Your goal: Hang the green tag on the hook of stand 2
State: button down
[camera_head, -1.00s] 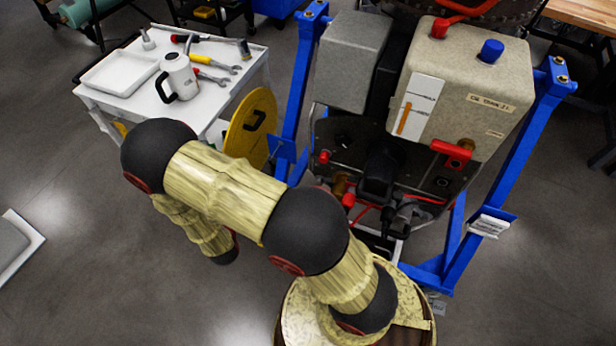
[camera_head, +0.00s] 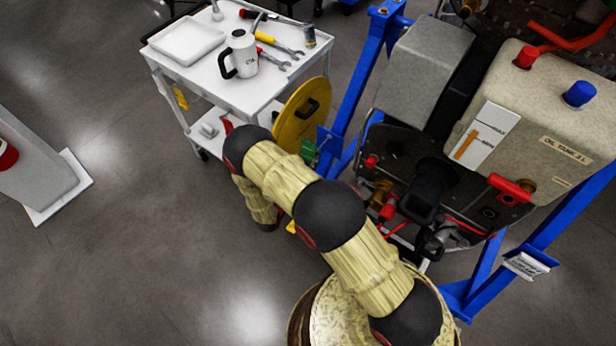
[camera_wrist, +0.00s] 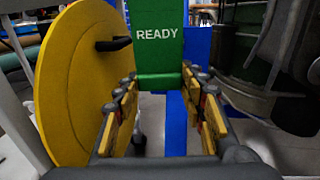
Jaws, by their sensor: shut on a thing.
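The green tag (camera_wrist: 160,40) reads READY and stands upright in the wrist view. My gripper (camera_wrist: 160,82) is shut on its lower end, with a yellow-padded finger at each side. In the head view the tag (camera_head: 308,150) shows small in front of or against the blue stand frame (camera_head: 352,85); I cannot tell whether it touches. Blue frame parts (camera_wrist: 197,45) also show behind the tag in the wrist view. The hook cannot be made out. In the head view my arm hides most of the gripper.
A yellow disc (camera_head: 300,113) with a dark handle is close left of the tag; it also shows in the wrist view (camera_wrist: 75,85). A white cart (camera_head: 270,90) carries a tray, mug and tools. The turbine's oil tank (camera_head: 545,110) is at right.

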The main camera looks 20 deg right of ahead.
notch_tip(320, 180, down, 8)
jog(key=s+m+g+h, duration=0.1)
jog(key=s+g, duration=0.1)
jog(key=s, duration=0.1)
jog(key=shift+x, duration=2.35)
jog(key=shift+w+d+b, duration=0.25)
jog(key=shift+w+b, duration=0.2)
jog(key=shift+b, duration=0.05)
jog(key=c, duration=1.1)
grip_release()
jog(key=shift+o, duration=1.3)
jog(key=v, duration=0.7)
jog(key=shift+f, duration=0.15)
